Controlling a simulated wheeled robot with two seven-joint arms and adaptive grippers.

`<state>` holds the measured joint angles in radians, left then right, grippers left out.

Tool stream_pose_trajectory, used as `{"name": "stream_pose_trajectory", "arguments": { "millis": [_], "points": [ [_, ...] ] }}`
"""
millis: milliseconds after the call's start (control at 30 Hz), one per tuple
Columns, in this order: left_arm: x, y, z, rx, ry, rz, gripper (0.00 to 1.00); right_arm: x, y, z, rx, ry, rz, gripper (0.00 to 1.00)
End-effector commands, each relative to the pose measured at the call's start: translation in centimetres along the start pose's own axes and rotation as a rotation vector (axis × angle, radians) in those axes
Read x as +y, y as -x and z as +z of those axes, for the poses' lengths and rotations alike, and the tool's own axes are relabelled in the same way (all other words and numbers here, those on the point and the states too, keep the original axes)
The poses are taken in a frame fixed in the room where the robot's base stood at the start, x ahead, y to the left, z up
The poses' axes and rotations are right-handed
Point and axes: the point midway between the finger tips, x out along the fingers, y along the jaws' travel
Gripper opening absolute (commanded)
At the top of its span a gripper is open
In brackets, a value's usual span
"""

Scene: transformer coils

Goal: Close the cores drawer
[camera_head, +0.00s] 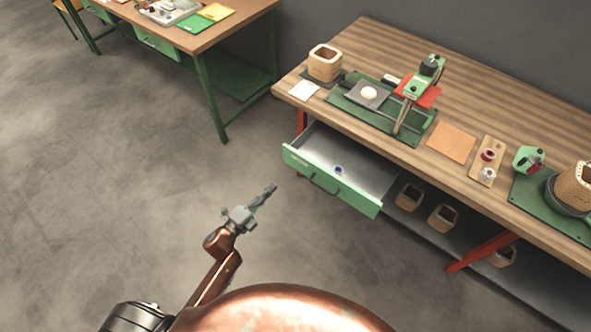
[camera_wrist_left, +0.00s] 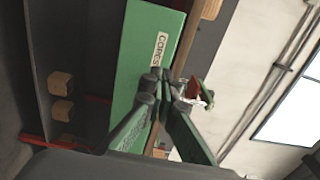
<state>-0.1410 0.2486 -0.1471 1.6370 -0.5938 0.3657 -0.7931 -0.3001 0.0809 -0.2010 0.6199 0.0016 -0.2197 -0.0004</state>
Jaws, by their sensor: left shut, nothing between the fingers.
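The cores drawer (camera_head: 330,182) has a green front and hangs open under the wooden workbench, pulled out toward me. The closed fingertips also show in the left wrist view (camera_wrist_left: 155,78), overlapping the drawer front below the label. My right gripper is not in view.
The workbench (camera_head: 340,45) carries a green winding machine (camera_head: 400,105), a tan coil form (camera_head: 325,62) and other parts. Several tan cores (camera_head: 442,217) sit on the lower shelf. A second green-legged table (camera_head: 235,25) stands back left. The floor between is clear.

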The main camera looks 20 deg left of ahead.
Motion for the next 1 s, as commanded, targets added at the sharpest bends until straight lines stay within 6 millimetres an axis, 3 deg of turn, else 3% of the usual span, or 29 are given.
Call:
{"name": "stream_pose_trajectory", "arguments": {
  "millis": [133,267,800,1000],
  "points": [
    [0.7,1.1,-0.4,-0.029,0.005,0.021,0.00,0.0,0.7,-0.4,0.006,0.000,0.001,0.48],
    [1.1,0.6,-0.5,-0.032,0.004,0.028,0.00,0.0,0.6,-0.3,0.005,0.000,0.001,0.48],
    [1.6,-9.5,-0.2,-0.031,0.002,0.029,0.00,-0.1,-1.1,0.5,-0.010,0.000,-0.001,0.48],
    [1.6,-11.8,-0.1,-0.032,0.003,0.029,0.00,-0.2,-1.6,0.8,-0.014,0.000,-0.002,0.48]
  ]
}}
